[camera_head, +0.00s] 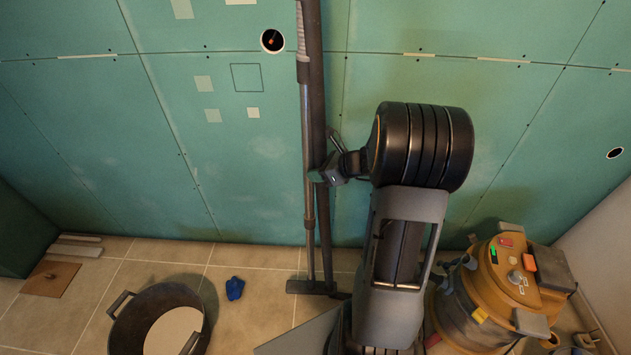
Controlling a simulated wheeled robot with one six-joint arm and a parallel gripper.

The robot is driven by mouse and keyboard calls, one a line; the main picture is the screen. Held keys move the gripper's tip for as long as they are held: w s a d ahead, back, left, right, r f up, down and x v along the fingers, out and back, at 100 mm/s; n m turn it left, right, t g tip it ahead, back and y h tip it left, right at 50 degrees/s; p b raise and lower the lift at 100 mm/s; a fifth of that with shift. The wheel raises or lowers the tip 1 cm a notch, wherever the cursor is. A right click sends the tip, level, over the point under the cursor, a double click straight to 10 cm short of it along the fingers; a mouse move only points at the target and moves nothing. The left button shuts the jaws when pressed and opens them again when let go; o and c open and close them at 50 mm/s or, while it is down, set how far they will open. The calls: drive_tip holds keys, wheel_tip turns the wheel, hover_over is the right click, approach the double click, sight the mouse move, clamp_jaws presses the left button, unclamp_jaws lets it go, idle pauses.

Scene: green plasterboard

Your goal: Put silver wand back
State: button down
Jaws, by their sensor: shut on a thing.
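The silver wand (308,215) is a long thin metal tube with a lighter grip at its top. It stands nearly upright in front of the green wall, its dark floor head (311,287) at the floor near the wall's foot. A dark vertical strip shows just behind and right of it. My gripper (318,175) reaches in from the right at about the wand's mid-height and is shut on the wand. My arm comes up from the bottom of the view. The fingertips are small and partly hidden here.
An orange and black vacuum (508,285) stands on the floor at right, by the white wall. A black tub (160,318) with a pale disc inside is at lower left. A blue crumpled thing (235,289) lies on the tiles. A brown tile (51,278) lies at far left.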

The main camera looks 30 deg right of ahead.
drive_tip(key=w+d+f, duration=0.1)
drive_tip(key=w+f, duration=0.2)
drive_tip(key=f, duration=0.4)
drive_tip(key=shift+w+f, duration=0.2)
drive_tip(key=shift+w, duration=0.1)
drive_tip(key=shift+f, duration=0.15)
drive_tip(key=c, duration=0.8)
unclamp_jaws()
